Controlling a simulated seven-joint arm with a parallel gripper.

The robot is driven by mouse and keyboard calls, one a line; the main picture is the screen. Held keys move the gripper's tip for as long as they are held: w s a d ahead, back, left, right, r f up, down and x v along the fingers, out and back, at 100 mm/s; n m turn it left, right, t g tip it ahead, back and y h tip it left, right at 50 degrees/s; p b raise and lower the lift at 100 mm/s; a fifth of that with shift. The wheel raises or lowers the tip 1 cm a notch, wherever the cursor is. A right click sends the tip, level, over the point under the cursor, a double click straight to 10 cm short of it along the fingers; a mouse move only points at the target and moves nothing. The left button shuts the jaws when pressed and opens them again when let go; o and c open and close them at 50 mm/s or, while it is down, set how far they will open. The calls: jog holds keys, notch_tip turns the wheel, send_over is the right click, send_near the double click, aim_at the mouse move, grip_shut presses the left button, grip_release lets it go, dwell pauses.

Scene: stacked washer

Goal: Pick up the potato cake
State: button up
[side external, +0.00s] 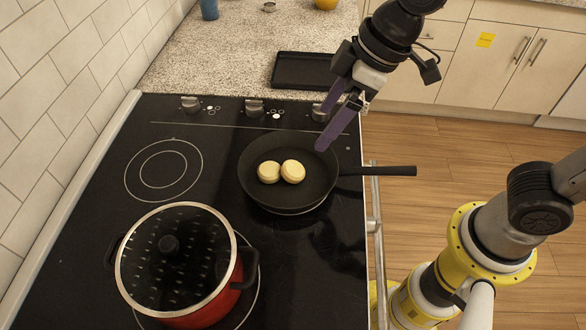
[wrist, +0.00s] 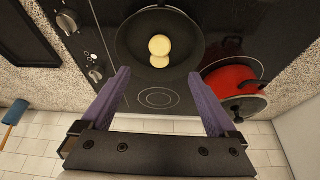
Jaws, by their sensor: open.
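Two pale yellow round cakes lie side by side, touching, in a black frying pan (side external: 258,195) on the stove; I cannot tell which is the potato cake. In the side view they are the left cake (side external: 269,172) and the right cake (side external: 293,171). In the wrist view one cake (wrist: 160,45) shows above the other (wrist: 159,61), near the top centre, inside the pan (wrist: 128,42). My gripper (side external: 326,128), with purple fingers, is open and empty above the right rim of the pan. It also shows in the wrist view (wrist: 160,88), its fingers apart below the cakes.
A red pot with a glass lid (side external: 170,260) stands front left of the pan; it also shows in the wrist view (wrist: 232,78). The pan handle (side external: 385,171) points right past the stove edge. A black tray (side external: 302,70) lies on the counter behind. The stove's back left is clear.

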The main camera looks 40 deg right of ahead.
send_over(294, 168)
jog(key=s+d, duration=0.1)
jog(key=s, duration=0.1)
notch_tip(294, 168, down, 8)
jog(key=shift+s+d+r, duration=0.1)
jog(key=shift+r, duration=0.05)
jog(key=shift+d+x, duration=0.15)
jog(key=shift+x, duration=1.25)
jog(key=shift+d+x, duration=0.1)
jog(key=shift+x, duration=1.35)
jog(key=shift+c, duration=0.3)
grip_shut()
jog(key=shift+r, duration=0.1)
